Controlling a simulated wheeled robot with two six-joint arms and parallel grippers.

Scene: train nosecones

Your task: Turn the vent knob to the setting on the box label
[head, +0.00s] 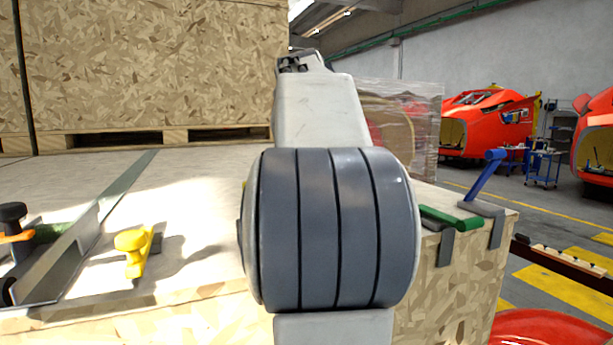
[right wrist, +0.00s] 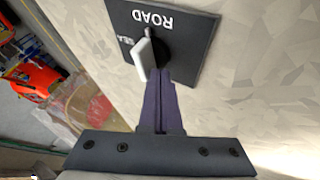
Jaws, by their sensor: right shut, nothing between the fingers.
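The vent knob (right wrist: 143,58) shows in the right wrist view as a pale bar-shaped handle on a dark round base. It sits on a black plate (right wrist: 187,50) lettered ROAD, with SEA partly readable at the left; the lettering appears upside down. One end of the handle lies close to the ROAD lettering. My right gripper (right wrist: 158,72) is shut and empty, its purple fingertips just beside the handle's lower right; I cannot tell whether they touch. In the head view my arm hides the knob. No setting label on a box is readable. My left gripper is not in view.
A large chipboard crate (head: 150,65) stands on the pale bench at the back left. A yellow clamp (head: 133,245) and a metal channel are at the front left. Green and blue clamps (head: 487,175) sit on the right edge. Red nosecones (head: 480,125) stand behind on the floor.

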